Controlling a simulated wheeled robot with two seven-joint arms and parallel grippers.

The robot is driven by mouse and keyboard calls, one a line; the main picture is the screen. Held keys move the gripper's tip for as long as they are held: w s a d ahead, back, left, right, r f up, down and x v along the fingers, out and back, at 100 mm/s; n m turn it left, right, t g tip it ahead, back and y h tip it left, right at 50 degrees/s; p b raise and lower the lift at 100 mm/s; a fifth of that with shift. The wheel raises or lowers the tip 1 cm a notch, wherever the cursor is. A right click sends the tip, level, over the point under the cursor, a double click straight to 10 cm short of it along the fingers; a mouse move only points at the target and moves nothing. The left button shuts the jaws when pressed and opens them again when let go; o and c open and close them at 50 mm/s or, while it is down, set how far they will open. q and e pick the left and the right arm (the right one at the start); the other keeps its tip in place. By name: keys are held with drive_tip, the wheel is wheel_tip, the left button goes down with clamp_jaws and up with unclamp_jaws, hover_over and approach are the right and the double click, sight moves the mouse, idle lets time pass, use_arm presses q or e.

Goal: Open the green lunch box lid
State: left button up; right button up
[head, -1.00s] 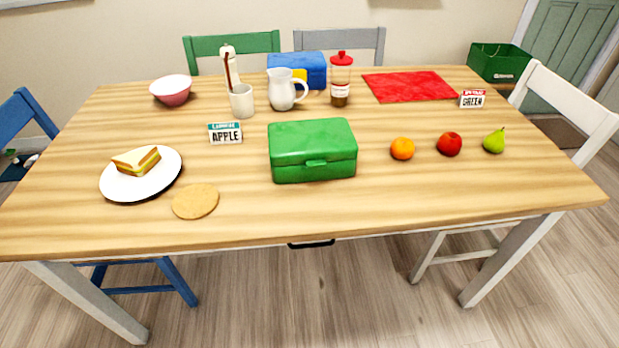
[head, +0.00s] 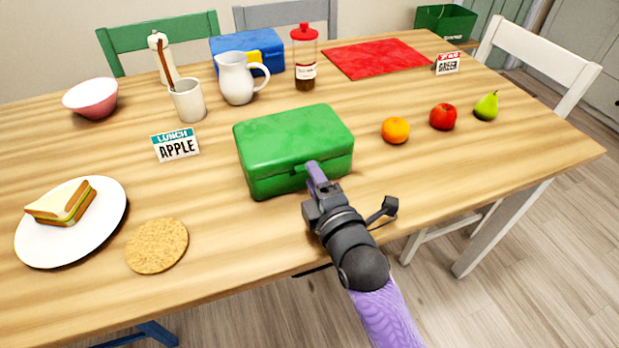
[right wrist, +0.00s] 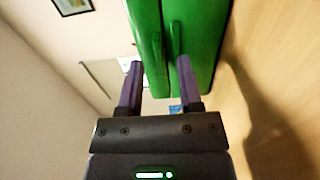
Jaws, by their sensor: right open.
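The green lunch box (head: 290,140) stands shut near the middle of the wooden table, its front side toward me. My right gripper (head: 314,170) is at the front of the box, by its latch, which the fingers largely hide in the head view. In the right wrist view the two purple fingers of the gripper (right wrist: 160,82) are apart, with the green lunch box (right wrist: 205,35) and its latch tab (right wrist: 175,40) just beyond them. Nothing is held between the fingers. I cannot tell whether they touch the box. My left gripper is not in view.
A white plate with a sandwich (head: 72,222) and a cork mat (head: 157,246) lie to the left. An orange (head: 395,130), an apple (head: 443,116) and a pear (head: 486,106) sit to the right. A LUNCH APPLE sign (head: 175,144) stands left of the box.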

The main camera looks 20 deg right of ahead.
drive_tip(key=shift+w, duration=0.65)
clamp_jaws()
idle(0.9)
